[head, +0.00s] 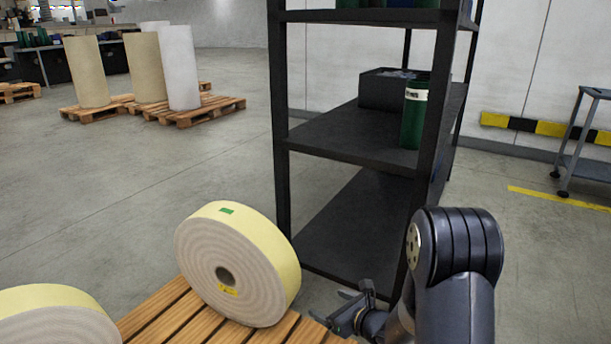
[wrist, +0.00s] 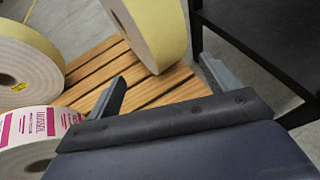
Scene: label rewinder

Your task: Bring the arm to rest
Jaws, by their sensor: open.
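My gripper (head: 341,306) is at the lower middle of the head view, just right of the wooden pallet's corner. In the wrist view my gripper (wrist: 163,85) has its two fingers wide apart, with nothing between them. My arm (head: 455,265) is bent, with its dark elbow raised at the lower right of the head view.
A large yellow-edged roll (head: 238,263) stands on the pallet (head: 170,312), close to my gripper. Another roll (head: 55,318) is at lower left. A printed label roll (wrist: 35,135) shows in the wrist view. A black shelf rack (head: 350,135) stands behind my arm. Open floor lies left.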

